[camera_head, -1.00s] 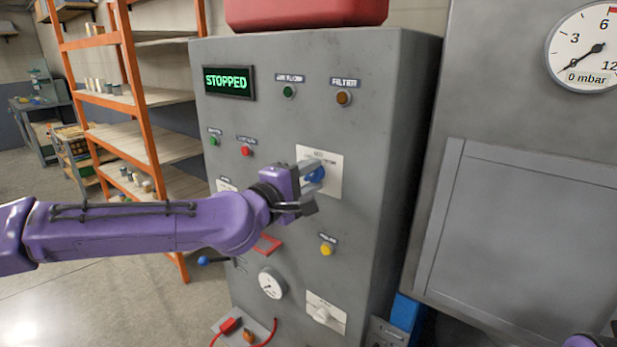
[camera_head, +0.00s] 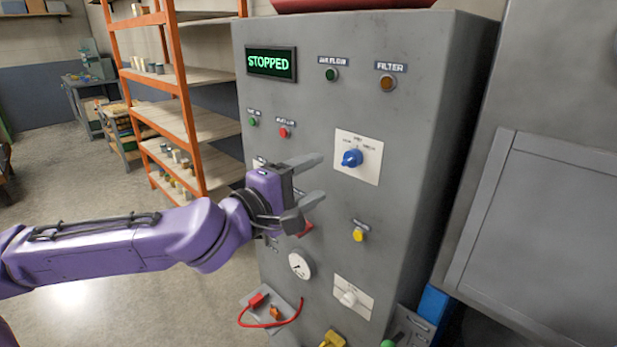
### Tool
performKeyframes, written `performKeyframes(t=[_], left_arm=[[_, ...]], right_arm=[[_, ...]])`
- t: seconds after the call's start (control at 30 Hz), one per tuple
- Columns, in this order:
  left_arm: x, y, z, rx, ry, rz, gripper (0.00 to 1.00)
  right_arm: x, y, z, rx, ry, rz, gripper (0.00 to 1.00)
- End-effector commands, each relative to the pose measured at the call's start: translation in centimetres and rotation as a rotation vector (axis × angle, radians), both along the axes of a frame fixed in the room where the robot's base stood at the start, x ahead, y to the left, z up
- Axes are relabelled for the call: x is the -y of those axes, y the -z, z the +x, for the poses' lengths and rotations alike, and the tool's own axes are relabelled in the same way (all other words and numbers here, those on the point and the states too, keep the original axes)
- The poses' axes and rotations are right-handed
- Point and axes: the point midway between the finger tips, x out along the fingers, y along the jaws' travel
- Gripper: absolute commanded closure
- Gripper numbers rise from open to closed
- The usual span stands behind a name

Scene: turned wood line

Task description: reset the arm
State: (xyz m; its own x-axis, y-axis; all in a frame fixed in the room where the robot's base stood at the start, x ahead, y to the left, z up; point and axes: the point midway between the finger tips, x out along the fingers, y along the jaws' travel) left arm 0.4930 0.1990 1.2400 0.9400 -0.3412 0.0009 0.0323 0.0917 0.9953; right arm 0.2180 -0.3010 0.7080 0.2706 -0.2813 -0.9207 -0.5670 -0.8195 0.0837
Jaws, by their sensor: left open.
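My left gripper (camera_head: 312,182) is open and empty in front of the grey control cabinet (camera_head: 415,140). Its fingers point right, below and left of the blue selector knob (camera_head: 352,158) on its white plate, and are apart from the knob. The purple left arm comes in from the left and hides part of the cabinet's left side. The display (camera_head: 271,63) reads STOPPED in green. My right gripper is not in view.
An orange-framed shelf (camera_head: 190,110) stands left of the cabinet. A grey panelled machine (camera_head: 545,210) stands close on the right. A red cable (camera_head: 285,318) hangs low at the cabinet front. The floor at left is clear.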

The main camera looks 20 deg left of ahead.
Motion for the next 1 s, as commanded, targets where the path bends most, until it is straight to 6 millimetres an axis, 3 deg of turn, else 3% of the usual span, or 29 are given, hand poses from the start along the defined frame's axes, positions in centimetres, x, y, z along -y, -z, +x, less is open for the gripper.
performKeyframes(t=[0.57, 0.67, 0.77, 0.87, 1.0], left_arm=[[-0.1, 0.1, -0.4, -0.004, -0.001, -0.006, 0.37], [-1.6, 0.8, 0.3, -0.041, -0.081, -0.064, 0.37], [-1.8, 6.9, 1.7, -0.162, -0.158, 0.028, 0.37], [-2.1, 15.2, 2.0, -0.311, -0.214, 0.166, 0.37], [-3.5, 27.3, -0.4, -0.518, -0.251, 0.407, 0.37]], right_arm=[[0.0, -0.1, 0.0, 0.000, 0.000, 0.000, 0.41], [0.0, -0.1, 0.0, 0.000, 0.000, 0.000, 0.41], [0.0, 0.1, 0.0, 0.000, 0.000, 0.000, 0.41], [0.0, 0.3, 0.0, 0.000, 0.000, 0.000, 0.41], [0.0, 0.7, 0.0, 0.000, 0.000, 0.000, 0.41]])
